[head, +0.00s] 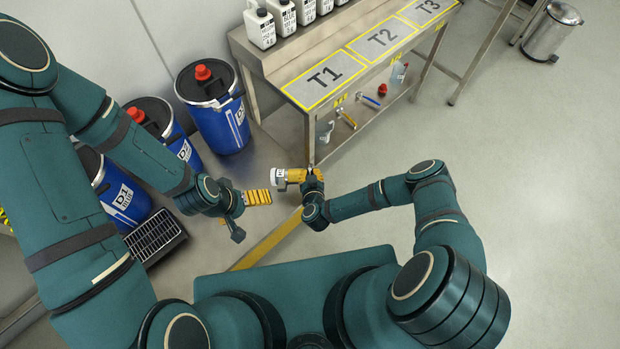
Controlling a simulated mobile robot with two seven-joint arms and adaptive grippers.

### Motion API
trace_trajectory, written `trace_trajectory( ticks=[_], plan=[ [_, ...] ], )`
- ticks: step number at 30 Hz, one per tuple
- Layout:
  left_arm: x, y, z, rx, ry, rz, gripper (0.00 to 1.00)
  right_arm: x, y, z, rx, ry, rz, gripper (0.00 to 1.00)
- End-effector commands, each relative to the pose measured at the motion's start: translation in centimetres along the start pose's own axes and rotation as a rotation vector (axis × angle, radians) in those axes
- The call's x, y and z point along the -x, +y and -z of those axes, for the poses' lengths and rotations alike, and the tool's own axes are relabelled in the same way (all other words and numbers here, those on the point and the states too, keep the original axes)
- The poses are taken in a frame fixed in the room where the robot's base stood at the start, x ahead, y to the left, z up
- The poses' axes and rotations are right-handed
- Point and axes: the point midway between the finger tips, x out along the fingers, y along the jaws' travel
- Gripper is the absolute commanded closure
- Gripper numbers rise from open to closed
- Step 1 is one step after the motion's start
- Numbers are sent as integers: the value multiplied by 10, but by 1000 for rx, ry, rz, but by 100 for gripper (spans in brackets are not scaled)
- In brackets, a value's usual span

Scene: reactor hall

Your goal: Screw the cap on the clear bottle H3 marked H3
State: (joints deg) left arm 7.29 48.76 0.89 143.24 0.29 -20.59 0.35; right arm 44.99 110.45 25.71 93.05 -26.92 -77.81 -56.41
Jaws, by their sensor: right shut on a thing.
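My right gripper (297,176) is shut on a small whitish, labelled thing (279,179), in front of the bench. It looks like the bottle, but its mark is too small to read, and the fingers hide part of it. I cannot make out a separate cap on it. My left gripper (258,197) is just left of and below the held thing, apart from it. Its yellow ribbed fingers point right toward that thing. Nothing shows clearly between them, and I cannot tell whether they are open or shut.
A steel bench (290,62) with mats T1 (325,80), T2 (381,40) and T3 (428,10) stands behind. White bottles (260,26) line its back. Tools and a red-capped clear container (398,74) lie on its lower shelf. Blue drums (216,112) stand left.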

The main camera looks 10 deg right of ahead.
Motion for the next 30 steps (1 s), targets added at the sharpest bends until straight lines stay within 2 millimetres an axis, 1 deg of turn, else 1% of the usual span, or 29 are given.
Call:
trace_trajectory(
  ticks=[1, 6, 16, 17, 18, 30],
  plan=[
    [3, 1, 1, 1, 2, 0, 0, 3, 0, 9, 0, 3, 2, 100],
    [6, 2, 3, 2, 6, 1, 0, 7, 0, 20, -1, 4, 0, 100],
    [5, 2, 3, 2, 7, 1, 0, 8, 0, 21, -2, 4, -1, 100],
    [5, 2, 3, 2, 7, 1, 0, 8, 0, 21, -2, 4, -1, 92],
    [5, 2, 3, 2, 7, 1, 0, 8, 0, 21, -2, 4, -1, 100],
    [6, 2, 3, 2, 6, 1, 0, 8, 0, 21, -2, 5, -1, 100]
  ],
)
